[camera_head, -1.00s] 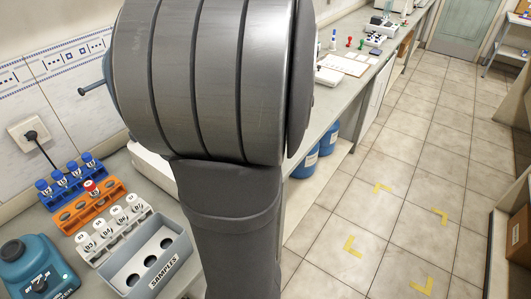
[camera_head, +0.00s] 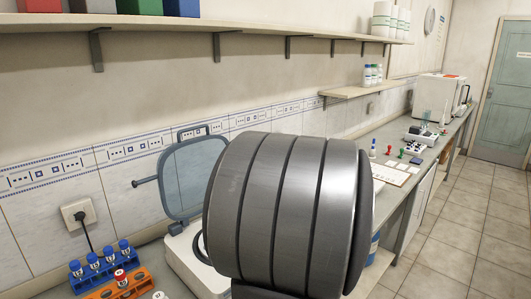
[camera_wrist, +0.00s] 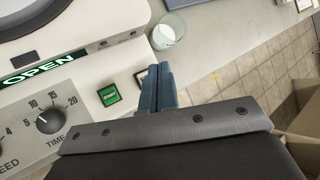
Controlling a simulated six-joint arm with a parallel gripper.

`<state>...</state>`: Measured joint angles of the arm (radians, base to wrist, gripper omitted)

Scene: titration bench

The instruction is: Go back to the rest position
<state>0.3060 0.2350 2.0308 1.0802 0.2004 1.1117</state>
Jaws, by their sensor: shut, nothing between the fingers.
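My gripper (camera_wrist: 160,86) shows in the wrist view with its two blue-grey fingers pressed together and nothing between them. It hangs over the front edge of the bench, beside a white machine (camera_wrist: 85,75) with an OPEN display, a green START button (camera_wrist: 109,95) and a dial (camera_wrist: 50,121). In the head view a large grey part of my arm fills the middle, and my gripper is hidden there. The machine (camera_head: 190,255) stands behind my arm with its lid (camera_head: 196,180) raised.
A blue rack (camera_head: 100,273) and an orange rack (camera_head: 135,284) hold capped tubes at lower left. A glass beaker (camera_wrist: 168,30) stands beside the machine. Shelves (camera_head: 230,24) run along the wall. The tiled floor (camera_head: 440,258) at right is clear.

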